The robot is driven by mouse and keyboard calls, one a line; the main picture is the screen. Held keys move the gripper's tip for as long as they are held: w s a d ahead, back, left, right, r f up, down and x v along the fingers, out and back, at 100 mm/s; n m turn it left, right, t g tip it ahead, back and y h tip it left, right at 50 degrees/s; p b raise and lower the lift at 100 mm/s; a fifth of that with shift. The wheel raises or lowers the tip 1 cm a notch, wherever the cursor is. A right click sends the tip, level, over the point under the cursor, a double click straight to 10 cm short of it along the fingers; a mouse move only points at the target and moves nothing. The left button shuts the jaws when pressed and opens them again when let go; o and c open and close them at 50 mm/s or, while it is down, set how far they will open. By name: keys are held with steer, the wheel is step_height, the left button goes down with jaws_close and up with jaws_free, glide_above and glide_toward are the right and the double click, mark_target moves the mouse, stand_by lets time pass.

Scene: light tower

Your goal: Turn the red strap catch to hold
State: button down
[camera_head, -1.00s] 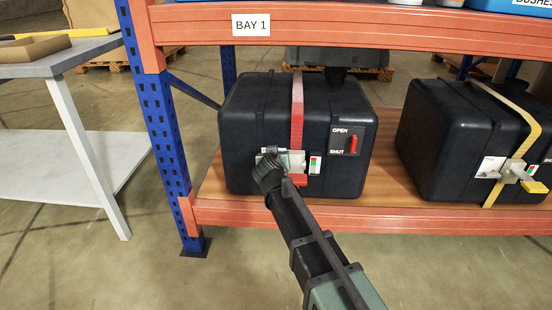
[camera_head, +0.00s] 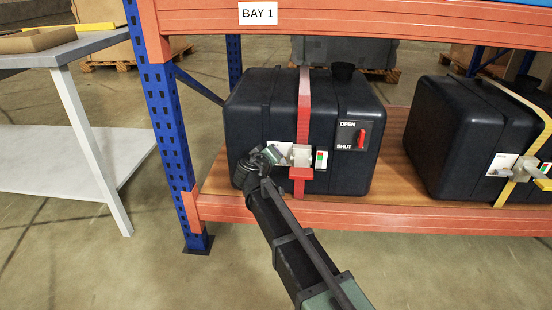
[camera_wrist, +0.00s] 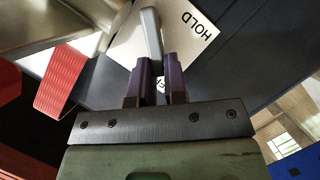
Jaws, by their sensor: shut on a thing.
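The red strap (camera_head: 304,104) runs over the left black tank (camera_head: 268,115) and down its front. Its metal catch (camera_head: 301,154) sits low on the strap. My gripper (camera_head: 274,154) is at the catch's left side, in front of a white plate. In the wrist view my gripper (camera_wrist: 157,72) is shut on the grey catch lever (camera_wrist: 151,30), whose end lies between the dark fingers. The white plate (camera_wrist: 183,38) behind it reads HOLD; another word is mostly hidden by the fingers. The red strap also shows at left in the wrist view (camera_wrist: 66,80).
Right of the catch are a red and green indicator (camera_head: 321,159) and an OPEN/SHUT panel with a red handle (camera_head: 361,138). A second tank (camera_head: 455,135) with a yellow strap stands at right. A blue rack post (camera_head: 160,120) rises at left; the orange shelf beam (camera_head: 370,217) runs below.

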steer(key=shift+a+f+n+t+h+b, duration=0.25)
steer(key=shift+f+n+h+b, duration=0.2)
steer(key=shift+n+b, duration=0.5)
steer(key=shift+a+f+n+t+h+b, duration=0.15)
steer(key=shift+f+n+t+h+b, duration=0.25)
steer(key=shift+n+b, duration=0.5)
steer(key=shift+a+f+n+t+h+b, duration=0.2)
steer(key=shift+f+n+h+b, duration=0.25)
steer(key=shift+n+b, duration=0.5)
steer(key=c, duration=1.4)
jaws_free()
steer(key=shift+c, duration=0.2)
